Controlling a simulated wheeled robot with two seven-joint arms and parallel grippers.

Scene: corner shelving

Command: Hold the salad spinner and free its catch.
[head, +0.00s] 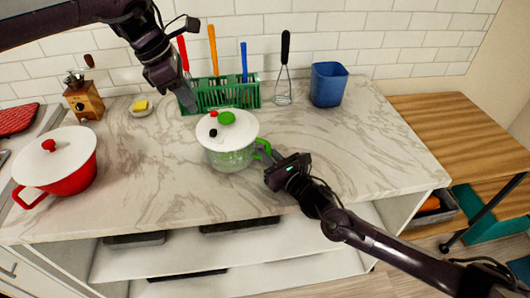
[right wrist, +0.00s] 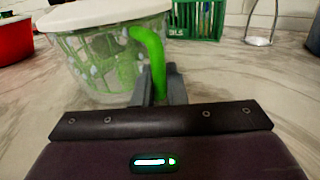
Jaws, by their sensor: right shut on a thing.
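The salad spinner (head: 232,158) stands upright on the marble counter, a clear bowl with a white lid (head: 240,127). The lid carries a green knob (head: 226,118), a red piece (head: 213,113) and a black piece (head: 213,132); I cannot tell which is the catch. My right gripper (head: 264,158) is shut on the spinner's green handle (head: 263,147). The right wrist view shows the handle (right wrist: 152,55) between the fingers, and the bowl (right wrist: 95,65) at left. My left gripper (head: 188,98) hangs above and behind the spinner, left of it, apart from the lid; its fingers are unclear.
A green utensil basket (head: 228,97) stands behind the spinner, close to my left gripper. A whisk (head: 284,80) and a blue bin (head: 328,84) are at back right. A red pot (head: 68,175), coffee grinder (head: 83,97) and butter dish (head: 141,108) are left. The counter's front right is clear.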

